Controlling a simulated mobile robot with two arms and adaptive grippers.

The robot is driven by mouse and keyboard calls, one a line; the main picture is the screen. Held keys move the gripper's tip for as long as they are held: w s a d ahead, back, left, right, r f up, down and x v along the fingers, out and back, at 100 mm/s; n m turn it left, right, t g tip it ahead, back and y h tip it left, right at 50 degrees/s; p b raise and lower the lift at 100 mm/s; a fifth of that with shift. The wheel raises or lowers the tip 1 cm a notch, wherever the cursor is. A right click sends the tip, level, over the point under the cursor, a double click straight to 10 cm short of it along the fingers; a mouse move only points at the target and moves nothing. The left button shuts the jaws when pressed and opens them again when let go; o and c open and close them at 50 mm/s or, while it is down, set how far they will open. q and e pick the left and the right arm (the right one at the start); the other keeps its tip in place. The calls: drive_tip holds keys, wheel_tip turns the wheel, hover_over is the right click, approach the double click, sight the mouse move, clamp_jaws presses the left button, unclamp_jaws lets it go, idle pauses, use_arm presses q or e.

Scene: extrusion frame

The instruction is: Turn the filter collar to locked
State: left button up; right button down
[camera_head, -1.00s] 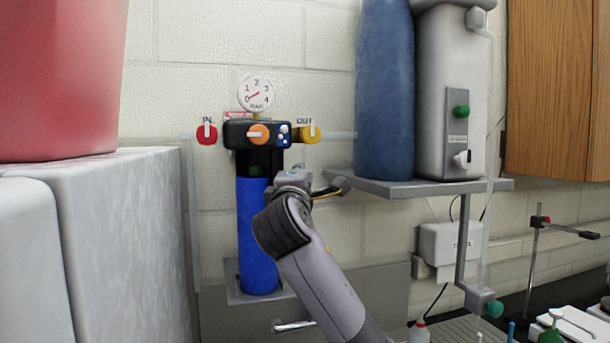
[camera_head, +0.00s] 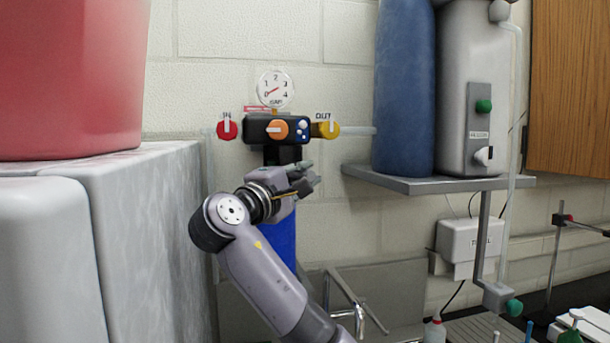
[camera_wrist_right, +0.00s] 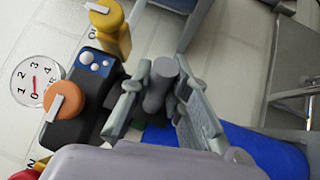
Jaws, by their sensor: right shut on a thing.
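The filter has a black head (camera_head: 257,129) with an orange knob (camera_head: 277,129) and a blue housing (camera_head: 284,240) below it. The dark filter collar (camera_head: 281,155) shows just under the head, mostly hidden behind my right gripper (camera_head: 303,178). In the right wrist view, my right gripper (camera_wrist_right: 160,95) has its two fingers on either side of a grey round-ended handle (camera_wrist_right: 157,88), and is shut on it. The handle appears to belong to the collar; its joint is hidden. The blue housing (camera_wrist_right: 240,150) lies behind the fingers there. My left gripper is not in view.
A red valve knob (camera_head: 227,128) and a yellow one (camera_head: 328,130) flank the head, with a gauge (camera_head: 275,88) above. A grey shelf (camera_head: 440,184) with a blue tank (camera_head: 404,90) stands to the right. A pale block (camera_head: 140,220) rises at left.

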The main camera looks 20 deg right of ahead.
drive_tip(key=c, duration=1.5)
unclamp_jaws()
drive_tip(key=shift+r, duration=0.1)
